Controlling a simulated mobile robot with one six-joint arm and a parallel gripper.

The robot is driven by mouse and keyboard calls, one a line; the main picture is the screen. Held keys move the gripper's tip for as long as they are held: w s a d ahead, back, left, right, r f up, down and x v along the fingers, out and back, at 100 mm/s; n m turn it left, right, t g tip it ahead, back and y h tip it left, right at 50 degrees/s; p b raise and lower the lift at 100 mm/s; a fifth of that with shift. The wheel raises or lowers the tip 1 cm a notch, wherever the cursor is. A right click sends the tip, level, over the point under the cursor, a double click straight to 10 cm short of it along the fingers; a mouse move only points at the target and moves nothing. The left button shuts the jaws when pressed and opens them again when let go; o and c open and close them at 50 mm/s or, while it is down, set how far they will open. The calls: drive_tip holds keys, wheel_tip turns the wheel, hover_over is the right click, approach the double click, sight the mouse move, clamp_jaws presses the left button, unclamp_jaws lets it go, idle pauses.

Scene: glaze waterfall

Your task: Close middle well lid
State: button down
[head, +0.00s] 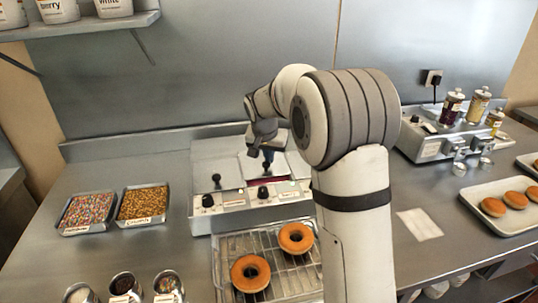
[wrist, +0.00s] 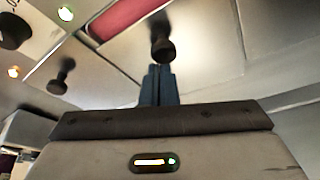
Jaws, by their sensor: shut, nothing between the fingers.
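The glaze station (head: 232,200) stands on the counter, with grey lids and black knobs. One lid (head: 216,166) on its left lies flat with its knob (head: 216,180) upright. The middle lid's knob (head: 267,164) is just below my gripper (head: 268,152). In the wrist view, my blue fingers (wrist: 158,84) are shut and empty, with their tips close to a black knob (wrist: 163,46); I cannot tell if they touch. A strip of pink-red glaze (wrist: 120,18) shows beside that lid, so its well is partly uncovered. My arm hides the station's right part in the head view.
Front dials (head: 263,193) line the station. A wire rack (head: 228,246) with two ring donuts (head: 250,273) sits in front. Topping trays (head: 87,212) stand left, and a jar unit (head: 432,143) and donut tray (head: 480,211) right.

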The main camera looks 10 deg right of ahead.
drive_tip(key=shift+s+b, duration=0.5)
drive_tip(key=shift+s, duration=1.05)
drive_tip(key=shift+r, duration=0.3)
drive_tip(key=d+v, duration=0.1)
drive_tip(key=v, duration=0.5)
drive_tip(key=s+d+f+n, duration=0.2)
drive_tip(key=s+f, duration=0.1)
drive_tip(key=s, duration=1.2)
drive_tip(key=s+d+f+n+g+y, duration=0.1)
drive_tip(key=s+d+f+n, duration=0.1)
drive_tip(key=s, duration=1.3)
drive_tip(key=shift+s+f+n+y, duration=0.3)
drive_tip(key=shift+f, duration=0.35)
